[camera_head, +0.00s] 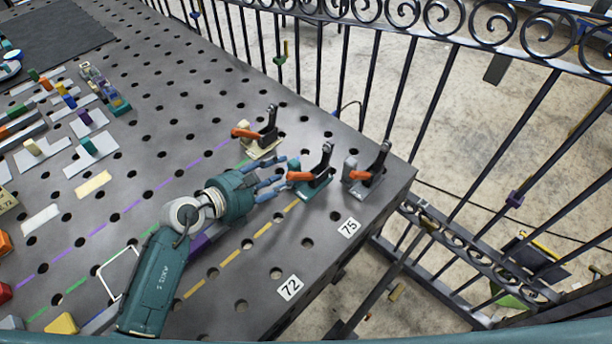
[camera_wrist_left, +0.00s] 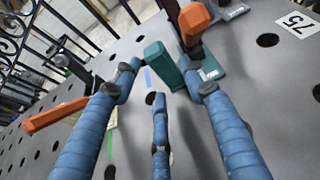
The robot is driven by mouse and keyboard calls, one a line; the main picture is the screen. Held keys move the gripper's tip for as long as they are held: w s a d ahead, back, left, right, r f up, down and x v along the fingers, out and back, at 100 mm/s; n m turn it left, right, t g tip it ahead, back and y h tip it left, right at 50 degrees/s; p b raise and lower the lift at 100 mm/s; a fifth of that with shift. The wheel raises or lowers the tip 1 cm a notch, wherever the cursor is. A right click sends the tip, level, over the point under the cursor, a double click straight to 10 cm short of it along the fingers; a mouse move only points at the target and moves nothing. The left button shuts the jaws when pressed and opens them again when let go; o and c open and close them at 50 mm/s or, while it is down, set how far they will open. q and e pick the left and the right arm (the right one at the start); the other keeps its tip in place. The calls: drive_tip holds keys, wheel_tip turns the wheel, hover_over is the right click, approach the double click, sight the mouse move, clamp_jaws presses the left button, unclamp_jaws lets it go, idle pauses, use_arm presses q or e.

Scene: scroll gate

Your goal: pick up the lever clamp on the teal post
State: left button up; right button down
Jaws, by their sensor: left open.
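The lever clamp with a teal post and teal base (camera_head: 314,186) stands near the table's right corner, with a black arm and an orange handle. In the left wrist view its teal post (camera_wrist_left: 163,66) shows just beyond the fingertips, with the orange handle (camera_wrist_left: 194,22) above right. My left gripper (camera_head: 281,175) is open, its blue fingers pointing at the clamp from the left. In the left wrist view the left gripper's fingers (camera_wrist_left: 160,72) are spread to either side of the post. Nothing is held. My right gripper is not in view.
A cream-based lever clamp (camera_head: 262,149) stands behind, and a grey-based one (camera_head: 363,178) to the right, both close. A black iron fence (camera_head: 380,75) runs behind the table. Coloured blocks and parts fill the table's left side.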

sight(288, 169)
use_arm(q)
drive_tip(key=x, duration=0.4)
drive_tip(key=shift+p, duration=0.3)
clamp_jaws()
drive_tip(key=shift+w+r, duration=0.1)
drive_tip(key=shift+r, duration=0.1)
